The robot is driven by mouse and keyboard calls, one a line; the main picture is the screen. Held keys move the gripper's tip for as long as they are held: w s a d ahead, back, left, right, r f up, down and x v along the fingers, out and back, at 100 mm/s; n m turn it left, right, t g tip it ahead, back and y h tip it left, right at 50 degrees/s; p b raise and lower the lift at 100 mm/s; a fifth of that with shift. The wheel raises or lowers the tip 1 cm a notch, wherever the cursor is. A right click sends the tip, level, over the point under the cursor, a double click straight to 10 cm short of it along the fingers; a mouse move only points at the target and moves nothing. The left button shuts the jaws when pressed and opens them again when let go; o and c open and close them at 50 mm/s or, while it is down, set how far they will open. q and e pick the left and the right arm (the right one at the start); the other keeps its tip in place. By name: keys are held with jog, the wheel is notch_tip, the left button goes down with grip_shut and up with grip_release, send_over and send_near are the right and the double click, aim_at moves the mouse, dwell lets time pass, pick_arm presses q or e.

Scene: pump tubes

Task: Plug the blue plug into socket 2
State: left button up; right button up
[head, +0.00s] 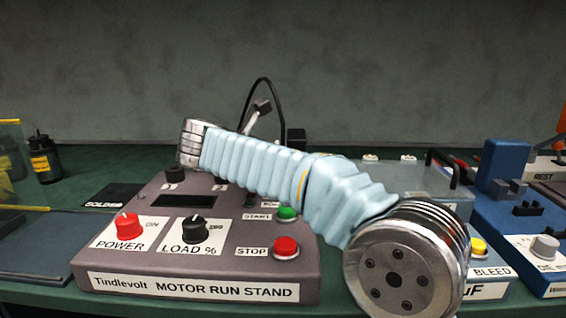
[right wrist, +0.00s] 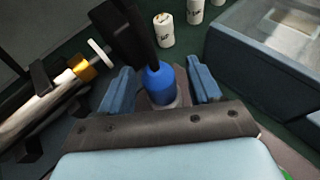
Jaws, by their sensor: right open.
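In the right wrist view, the blue plug (right wrist: 158,84) stands between the two blue fingers of my right gripper (right wrist: 160,88). The fingers are open, with a gap on each side of the plug. A thick black part rises from the plug's top. The plug's lower end meets a grey ring; whether it is seated there cannot be told. In the head view my right arm crosses in front of the grey motor run stand (head: 195,291), hiding the blue plug and gripper. Socket 2 cannot be made out clearly. My left gripper is not in view.
A black cable (head: 265,80) arches behind my arm. The stand's front has a red power knob (head: 128,226), a black load knob (head: 194,229) and a red stop button (head: 286,246). A blue device (head: 505,165) stands right. White cylinders (right wrist: 165,30) stand beyond the plug.

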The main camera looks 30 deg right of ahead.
jog(key=shift+x, duration=1.05)
jog(key=shift+c, duration=0.3)
jog(key=c, duration=1)
